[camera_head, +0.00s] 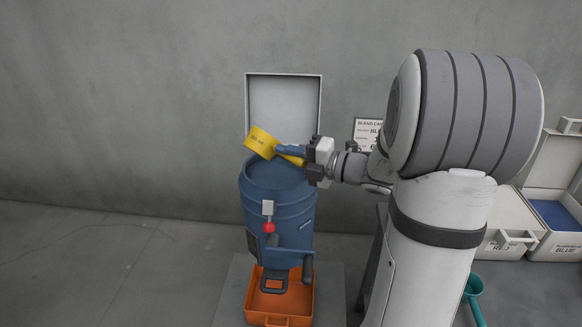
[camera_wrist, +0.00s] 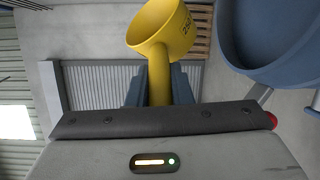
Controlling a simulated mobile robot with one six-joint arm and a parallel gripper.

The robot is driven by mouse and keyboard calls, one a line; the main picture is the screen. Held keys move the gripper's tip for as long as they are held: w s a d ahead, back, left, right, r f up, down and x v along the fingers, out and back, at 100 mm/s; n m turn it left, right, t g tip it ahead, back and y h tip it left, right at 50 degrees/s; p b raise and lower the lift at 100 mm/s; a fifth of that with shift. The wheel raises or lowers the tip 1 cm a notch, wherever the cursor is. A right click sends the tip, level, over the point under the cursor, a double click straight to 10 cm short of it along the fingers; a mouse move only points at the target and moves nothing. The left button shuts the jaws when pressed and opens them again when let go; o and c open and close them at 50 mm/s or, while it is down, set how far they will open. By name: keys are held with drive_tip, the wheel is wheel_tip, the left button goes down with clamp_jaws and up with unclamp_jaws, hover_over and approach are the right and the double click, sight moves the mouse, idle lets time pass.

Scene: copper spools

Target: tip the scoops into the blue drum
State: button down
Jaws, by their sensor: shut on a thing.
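The blue drum (camera_head: 279,215) stands left of my arm in the head view. Its wide round body also shows at the upper right of the wrist view (camera_wrist: 262,77). My gripper (camera_head: 291,151) is shut on the handle of a yellow scoop (camera_head: 262,142), above the drum's top. The scoop's cup is tilted over the drum's far left rim. In the wrist view the handle runs between the fingers and the yellow cup (camera_wrist: 158,28) shows a bare inner wall; its full inside is hidden. A teal scoop (camera_head: 474,287) lies at the lower right.
A grey upright panel (camera_head: 283,103) stands behind the drum. An orange tray (camera_head: 293,303) sits under the drum's outlet. At the right are a blend card (camera_head: 366,132) and white boxes marked red (camera_head: 502,240) and blue (camera_head: 557,246). Floor at left is clear.

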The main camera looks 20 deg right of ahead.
drive_tip(key=n, duration=0.1)
drive_tip(key=n+h, duration=0.1)
drive_tip(key=n, duration=0.1)
drive_tip(key=shift+s+a+r, duration=0.1)
drive_tip(key=shift+a+r, duration=0.1)
drive_tip(key=n+b, duration=0.1)
drive_tip(key=f+n+h+b, duration=0.1)
drive_tip(key=shift+f+n+h, duration=0.3)
drive_tip(key=shift+n, duration=0.1)
drive_tip(key=shift+d+f+n+h+b, duration=0.1)
drive_tip(key=shift+f+n+h+b, duration=0.35)
drive_tip(key=shift+n+b, duration=0.5)
drive_tip(key=shift+r+h, duration=0.25)
drive_tip(key=shift+r, duration=0.05)
wheel_tip(320, 180, up, 4)
drive_tip(key=p, duration=0.4)
drive_tip(key=shift+r, duration=0.2)
drive_tip(key=shift+f, duration=0.15)
